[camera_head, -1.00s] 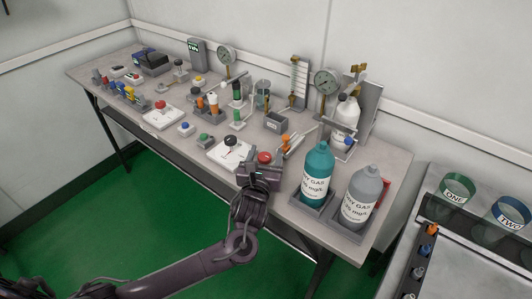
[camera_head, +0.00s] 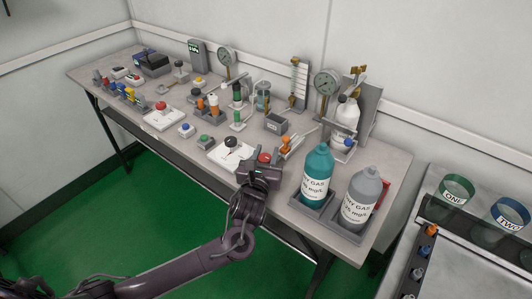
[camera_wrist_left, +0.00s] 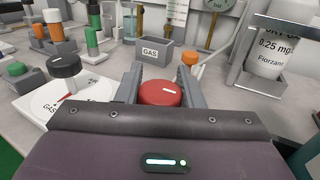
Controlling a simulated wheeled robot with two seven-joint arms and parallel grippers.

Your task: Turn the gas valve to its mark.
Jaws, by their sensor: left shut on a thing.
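A round red knob (camera_wrist_left: 160,94) with a short white line on top sits between the two grey fingers of my left gripper (camera_wrist_left: 160,92). The gripper is shut on it. In the head view the red knob (camera_head: 264,158) shows just beyond the gripper (camera_head: 262,166). Left of it is a white plate (camera_wrist_left: 48,108) printed with GAS, carrying a black knob (camera_wrist_left: 64,66) with a white line. The plate also shows in the head view (camera_head: 221,156). The gripper body hides the near part of the red knob and plate. My right gripper is not in view.
A grey box labelled GAS (camera_wrist_left: 152,52) stands behind the red knob. An orange-topped fitting (camera_wrist_left: 189,60) is close to the right finger. Teal (camera_head: 317,172) and grey (camera_head: 361,197) gas bottles stand to the right. Several testers crowd the bench's left side.

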